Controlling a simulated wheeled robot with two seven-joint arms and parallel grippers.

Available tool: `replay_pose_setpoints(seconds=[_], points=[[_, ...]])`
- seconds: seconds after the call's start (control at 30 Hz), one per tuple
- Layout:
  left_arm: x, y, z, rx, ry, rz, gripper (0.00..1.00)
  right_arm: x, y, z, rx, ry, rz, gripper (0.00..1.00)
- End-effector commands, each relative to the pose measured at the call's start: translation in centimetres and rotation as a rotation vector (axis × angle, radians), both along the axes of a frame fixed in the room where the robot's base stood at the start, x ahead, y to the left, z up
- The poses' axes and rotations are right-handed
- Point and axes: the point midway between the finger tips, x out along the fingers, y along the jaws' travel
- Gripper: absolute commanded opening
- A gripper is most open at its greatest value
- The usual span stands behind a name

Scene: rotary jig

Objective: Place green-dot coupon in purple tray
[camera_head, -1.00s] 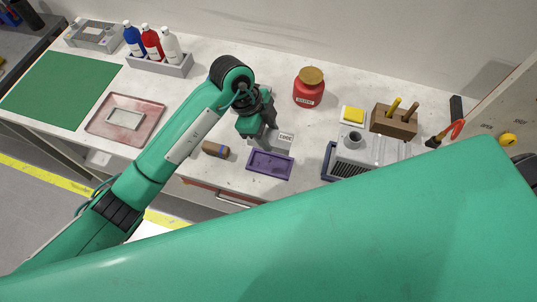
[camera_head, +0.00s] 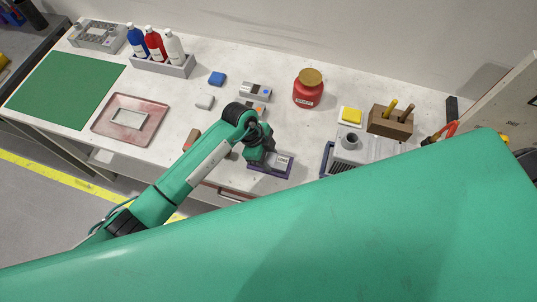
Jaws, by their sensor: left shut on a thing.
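My left gripper (camera_head: 267,160) reaches down over the purple tray (camera_head: 270,173) at the front edge of the bench and is shut. A pale grey, flat piece with a dark-lettered white label (camera_head: 284,161) is at its fingertips, over or in the tray. I take this to be the coupon; no green dot shows on it. Whether it rests on the tray floor cannot be told. The gripper hides the tray's left part. My right gripper is not in view.
Small grey blocks with coloured marks (camera_head: 255,92) lie behind my left arm. A red jar (camera_head: 308,89) stands behind the tray, and a grey machine (camera_head: 350,150) stands to its right. A pink tray (camera_head: 130,119) and green mat (camera_head: 67,89) lie at left.

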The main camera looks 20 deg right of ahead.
Motion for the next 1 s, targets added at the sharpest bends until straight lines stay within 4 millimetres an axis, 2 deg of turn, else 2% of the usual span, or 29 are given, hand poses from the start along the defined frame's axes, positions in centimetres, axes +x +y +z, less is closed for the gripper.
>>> replay_pose_setpoints(seconds=[0.13, 0.17, 0.27, 0.67, 0.77, 1.0], points=[[0.0, 0.0, -0.2, 0.0, 0.0, 0.0, 0.18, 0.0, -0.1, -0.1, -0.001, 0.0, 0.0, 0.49], [0.0, 0.0, -0.2, 0.0, 0.0, 0.0, 0.47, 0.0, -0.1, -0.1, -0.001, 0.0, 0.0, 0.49], [0.0, 0.0, -0.2, 0.0, 0.0, 0.0, 0.67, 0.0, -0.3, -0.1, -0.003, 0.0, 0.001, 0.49], [0.2, 0.2, 0.5, 0.0, -0.002, 0.001, 0.67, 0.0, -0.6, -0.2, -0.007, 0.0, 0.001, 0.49], [0.6, 0.6, 1.8, -0.001, -0.004, 0.001, 0.67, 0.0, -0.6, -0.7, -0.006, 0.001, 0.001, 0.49], [1.8, 2.3, 6.6, -0.002, -0.005, 0.0, 0.67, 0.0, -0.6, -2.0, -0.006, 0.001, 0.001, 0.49]])
